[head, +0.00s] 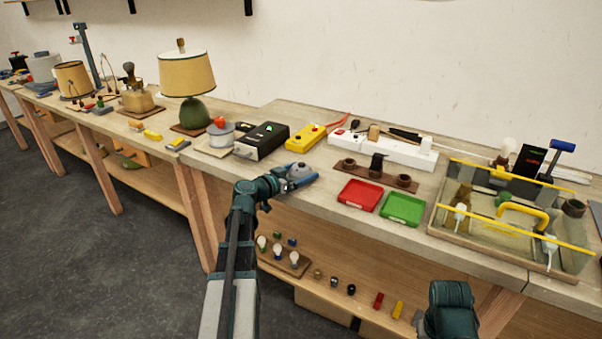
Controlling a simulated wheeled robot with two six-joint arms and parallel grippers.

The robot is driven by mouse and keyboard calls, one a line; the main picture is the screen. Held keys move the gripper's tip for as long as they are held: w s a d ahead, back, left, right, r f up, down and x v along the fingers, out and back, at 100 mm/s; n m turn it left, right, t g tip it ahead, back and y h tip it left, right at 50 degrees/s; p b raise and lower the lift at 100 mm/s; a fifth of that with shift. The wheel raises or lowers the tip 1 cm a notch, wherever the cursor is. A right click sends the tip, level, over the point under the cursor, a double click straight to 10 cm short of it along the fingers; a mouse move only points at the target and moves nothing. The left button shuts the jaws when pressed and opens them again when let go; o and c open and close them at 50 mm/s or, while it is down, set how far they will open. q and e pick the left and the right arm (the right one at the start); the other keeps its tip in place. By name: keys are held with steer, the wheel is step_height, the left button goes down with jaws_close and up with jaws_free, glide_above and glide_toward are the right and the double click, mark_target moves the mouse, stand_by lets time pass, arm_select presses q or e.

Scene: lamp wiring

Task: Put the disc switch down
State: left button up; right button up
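In the head view my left gripper (303,178) reaches over the front edge of the workbench, left of the red tray. Its blue fingers are around a small grey, rounded piece, the disc switch (298,169), and appear shut on it. The switch is low at the bench top; I cannot tell whether it touches the wood. The fingers hide part of it. My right arm shows at the lower right, in front of the lower shelf; its fingertips cannot be made out.
A red tray (360,196) and a green tray (403,209) lie right of the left gripper. Behind are a brown holder (374,172), a black box (262,140) and a yellow box (305,136). A clear bin (480,236) stands at right. Bare wood surrounds the gripper.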

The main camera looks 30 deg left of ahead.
arm_select(q)
steer(key=p+v, duration=0.2)
steer(key=v, duration=1.1)
steer(key=shift+s, duration=0.4)
arm_select(e)
step_height(320, 180, up, 2)
steer(key=shift+r, duration=0.1)
